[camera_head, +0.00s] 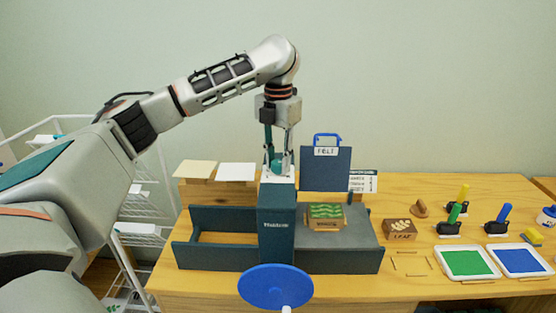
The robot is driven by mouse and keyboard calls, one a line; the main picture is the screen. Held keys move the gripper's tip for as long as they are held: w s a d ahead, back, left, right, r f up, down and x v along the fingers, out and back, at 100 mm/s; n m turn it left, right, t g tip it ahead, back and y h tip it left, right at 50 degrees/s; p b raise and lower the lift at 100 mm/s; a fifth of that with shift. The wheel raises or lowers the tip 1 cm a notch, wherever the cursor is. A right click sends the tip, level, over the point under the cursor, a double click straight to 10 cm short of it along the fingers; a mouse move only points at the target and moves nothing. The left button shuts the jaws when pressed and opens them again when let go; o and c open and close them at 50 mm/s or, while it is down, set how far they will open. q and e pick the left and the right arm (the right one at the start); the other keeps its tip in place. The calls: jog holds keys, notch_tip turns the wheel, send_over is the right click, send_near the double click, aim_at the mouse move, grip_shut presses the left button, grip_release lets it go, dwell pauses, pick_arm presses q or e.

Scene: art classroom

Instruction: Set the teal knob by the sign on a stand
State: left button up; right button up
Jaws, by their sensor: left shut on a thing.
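A dark teal press stands on the wooden table, with an upright housing (276,222) bearing white lettering too small to read surely. The teal knob (276,167) is at the top of this housing, partly hidden by the fingers. My left gripper (278,163) points straight down over the housing and is shut on the teal knob. A small white sign (364,182) with several lines of text stands behind the press, its left part hidden by a dark panel; its text is too small to read surely. My right gripper is not in view.
A blue wheel (275,287) is at the press front. The dark panel (325,172) marked FELT has a blue handle. A green-patterned block (325,215) lies on the press bed. Green (466,263) and blue (521,261) ink trays, rollers and a LEAF block (400,229) stand right.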

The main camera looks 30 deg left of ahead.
aim_at(278, 162)
pick_arm(q)
jog(key=shift+m, duration=2.1)
jog(key=o, duration=1.1)
notch_tip(278, 162, up, 12)
jog(key=shift+r, duration=0.1)
